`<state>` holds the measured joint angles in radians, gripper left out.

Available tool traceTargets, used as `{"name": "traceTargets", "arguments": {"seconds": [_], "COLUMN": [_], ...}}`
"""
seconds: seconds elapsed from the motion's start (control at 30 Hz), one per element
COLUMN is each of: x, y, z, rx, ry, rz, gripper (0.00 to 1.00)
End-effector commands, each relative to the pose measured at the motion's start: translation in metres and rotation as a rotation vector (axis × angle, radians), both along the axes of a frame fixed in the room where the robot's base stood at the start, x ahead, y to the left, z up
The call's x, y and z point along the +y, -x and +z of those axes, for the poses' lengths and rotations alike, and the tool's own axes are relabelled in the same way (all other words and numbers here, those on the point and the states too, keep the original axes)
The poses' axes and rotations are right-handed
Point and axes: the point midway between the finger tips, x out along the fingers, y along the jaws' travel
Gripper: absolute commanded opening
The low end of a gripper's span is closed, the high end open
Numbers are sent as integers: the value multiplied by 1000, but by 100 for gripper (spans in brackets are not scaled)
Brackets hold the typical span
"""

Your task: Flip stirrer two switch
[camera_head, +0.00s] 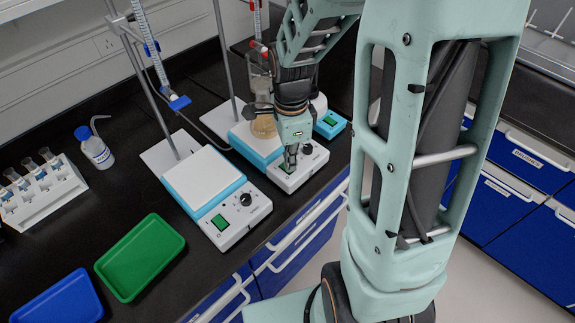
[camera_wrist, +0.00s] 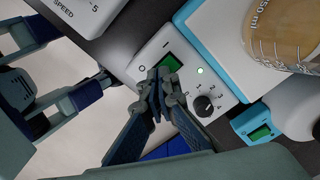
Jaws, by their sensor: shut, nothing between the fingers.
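The farther stirrer (camera_head: 252,142), blue and white, carries a flask (camera_head: 264,125) of tan liquid. Its white front panel (camera_wrist: 230,92) fills the middle of the wrist view, with a green rocker switch (camera_wrist: 172,61), a small lit green light (camera_wrist: 200,70) and a black dial (camera_wrist: 207,105). My gripper (camera_wrist: 160,86) is shut and empty, with its fingertips at the lower edge of the switch in the wrist view. I cannot tell whether they touch it. In the head view my gripper (camera_head: 290,160) points down at this panel and hides part of it.
A nearer stirrer (camera_head: 205,182) with a bare white plate stands to the left. A small blue device (camera_head: 330,124) stands right of the farther stirrer. Stand rods rise behind. Green (camera_head: 140,255) and blue (camera_head: 60,302) trays, a wash bottle (camera_head: 95,150) and a vial rack (camera_head: 45,195) lie left.

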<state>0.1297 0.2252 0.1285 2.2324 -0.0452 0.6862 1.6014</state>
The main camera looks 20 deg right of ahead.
Motion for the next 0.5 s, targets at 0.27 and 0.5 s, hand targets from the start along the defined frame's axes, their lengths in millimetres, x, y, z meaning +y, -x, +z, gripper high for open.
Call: {"name": "traceTargets", "arguments": {"seconds": [0.27, 0.5], "x": [0, 0], "y": [0, 0], "z": [-3, 12], "rx": [1, 1], "ry": [0, 0], "rz": [0, 1], "gripper": [0, 0]}}
